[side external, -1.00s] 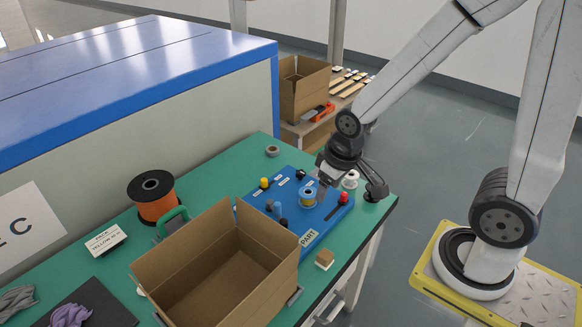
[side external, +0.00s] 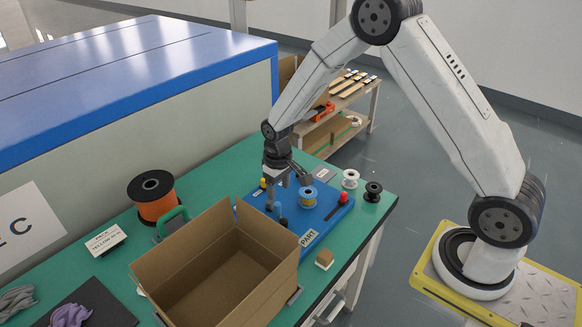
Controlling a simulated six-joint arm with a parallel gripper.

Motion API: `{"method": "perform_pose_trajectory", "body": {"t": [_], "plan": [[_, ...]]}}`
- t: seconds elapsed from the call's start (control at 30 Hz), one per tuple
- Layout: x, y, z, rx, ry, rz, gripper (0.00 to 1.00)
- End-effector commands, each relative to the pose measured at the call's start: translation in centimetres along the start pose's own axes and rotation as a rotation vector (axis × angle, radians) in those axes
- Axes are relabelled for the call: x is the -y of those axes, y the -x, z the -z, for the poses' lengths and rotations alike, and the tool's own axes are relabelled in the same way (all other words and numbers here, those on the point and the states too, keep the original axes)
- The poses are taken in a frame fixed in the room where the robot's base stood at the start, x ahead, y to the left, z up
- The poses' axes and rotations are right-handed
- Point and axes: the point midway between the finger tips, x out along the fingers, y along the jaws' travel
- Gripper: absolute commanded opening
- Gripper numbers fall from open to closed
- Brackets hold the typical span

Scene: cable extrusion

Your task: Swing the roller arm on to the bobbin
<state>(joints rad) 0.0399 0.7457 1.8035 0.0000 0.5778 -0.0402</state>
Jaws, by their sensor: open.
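The blue board (side external: 318,228) lies on the green table and carries the fittings. The bobbin, a blue-rimmed spool (side external: 308,196), stands near the middle of the board. A dark lever with a red knob (side external: 342,199) lies at the board's right side; I cannot tell whether it is the roller arm. My gripper (side external: 286,196) is open over the board's left part, left of the bobbin. It partly hides the short grey posts and the yellow knob (side external: 263,183). Whether it touches any of them I cannot tell.
An open cardboard box (side external: 218,262) stands in front of the board. A white spool (side external: 350,178) and a black spool (side external: 373,191) stand to its right. A large orange reel (side external: 153,196) stands at the left. A small brown-and-white block (side external: 324,258) lies near the table's front edge.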

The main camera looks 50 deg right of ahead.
Motion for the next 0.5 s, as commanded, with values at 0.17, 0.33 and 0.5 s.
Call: {"method": "perform_pose_trajectory", "body": {"t": [0.17, 0.33, 0.5], "plan": [[-0.2, -1.2, 0.8, 0.014, 0.0, 0.001, 0.67], [-0.2, -1.3, 0.9, 0.015, 0.0, 0.001, 0.67], [-0.2, -1.6, 0.8, 0.016, 0.0, 0.001, 0.67]]}}
